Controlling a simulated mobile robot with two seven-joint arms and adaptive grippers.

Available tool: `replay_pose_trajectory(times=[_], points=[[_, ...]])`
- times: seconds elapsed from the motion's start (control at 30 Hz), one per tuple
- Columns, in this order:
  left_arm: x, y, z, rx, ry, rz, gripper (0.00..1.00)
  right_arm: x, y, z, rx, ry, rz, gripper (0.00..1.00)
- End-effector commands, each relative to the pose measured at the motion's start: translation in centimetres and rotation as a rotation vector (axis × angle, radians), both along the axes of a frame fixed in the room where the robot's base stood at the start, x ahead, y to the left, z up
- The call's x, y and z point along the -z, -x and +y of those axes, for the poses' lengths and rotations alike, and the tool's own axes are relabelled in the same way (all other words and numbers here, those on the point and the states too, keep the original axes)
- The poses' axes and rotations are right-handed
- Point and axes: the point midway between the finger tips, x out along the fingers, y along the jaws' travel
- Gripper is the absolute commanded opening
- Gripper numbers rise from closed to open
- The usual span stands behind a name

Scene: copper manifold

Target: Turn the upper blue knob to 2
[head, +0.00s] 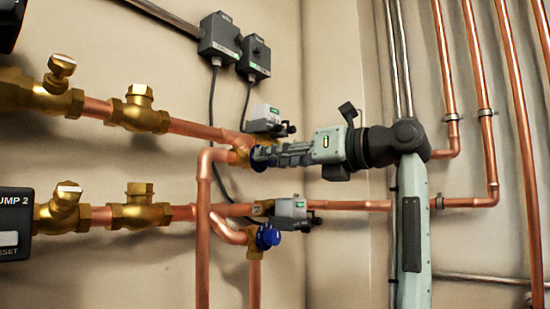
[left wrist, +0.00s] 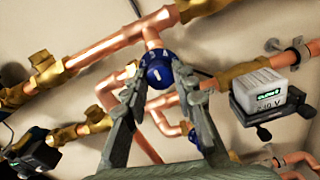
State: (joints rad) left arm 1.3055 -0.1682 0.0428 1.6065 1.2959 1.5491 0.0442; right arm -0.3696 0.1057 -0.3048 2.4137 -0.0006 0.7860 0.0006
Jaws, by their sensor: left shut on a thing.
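The upper blue knob (head: 257,163) sits on a brass valve at the end of the upper copper pipe, mostly hidden by my left gripper (head: 266,155) in the head view. In the left wrist view the knob (left wrist: 157,68) shows between the two fingers of my left gripper (left wrist: 159,82), which is shut on it. A pale mark shows on the knob's face, but I cannot read the setting. My right gripper is in neither view.
A lower blue knob (head: 268,236) sits below on another brass valve. Grey actuator boxes (head: 264,117) (head: 291,207) stand close by on the pipes. Several vertical copper pipes (head: 480,110) run at the right.

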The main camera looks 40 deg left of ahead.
Motion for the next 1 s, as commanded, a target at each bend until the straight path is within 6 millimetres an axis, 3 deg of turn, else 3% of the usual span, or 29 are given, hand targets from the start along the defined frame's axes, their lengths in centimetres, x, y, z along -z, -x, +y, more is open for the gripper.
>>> replay_pose_trajectory(times=[0.37,1.0], points=[[0.0,0.0,0.0,0.002,-0.011,-0.114,0.00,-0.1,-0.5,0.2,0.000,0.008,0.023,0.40],[0.0,-0.1,0.0,0.001,-0.063,-0.579,0.00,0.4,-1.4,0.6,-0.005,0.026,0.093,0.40]])
